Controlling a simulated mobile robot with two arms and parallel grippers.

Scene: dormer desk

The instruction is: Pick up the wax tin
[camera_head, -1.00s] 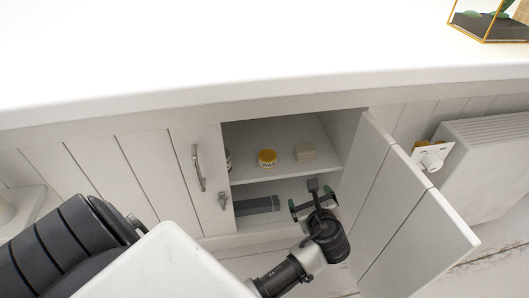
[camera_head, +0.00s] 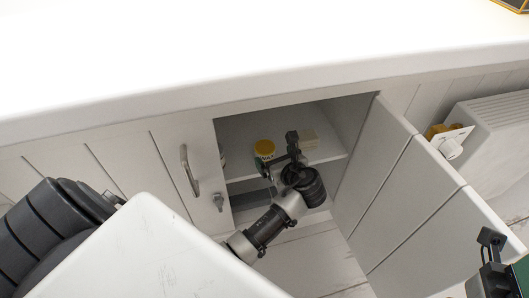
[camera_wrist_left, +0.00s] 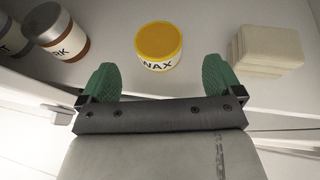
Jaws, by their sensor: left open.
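The wax tin (camera_head: 264,148) is a small round tin with a yellow lid, on the upper shelf of the open cupboard. In the left wrist view the tin (camera_wrist_left: 158,45) shows a white label reading WAX, upright just beyond the fingertips and roughly centred between them. My left gripper (camera_head: 284,160) is at the cupboard opening, open and empty; its green finger pads show in the left wrist view (camera_wrist_left: 158,78). Part of my right gripper (camera_head: 494,262) shows at the lower right edge, away from the cupboard; its jaws are not clear.
Pale stacked blocks (camera_wrist_left: 268,50) sit right of the tin; labelled jars (camera_wrist_left: 55,32) stand left. A grey box (camera_head: 250,188) lies on the lower shelf. The open door (camera_head: 400,200) stands to the right, with a radiator (camera_head: 495,130) beyond. The white desktop overhangs above.

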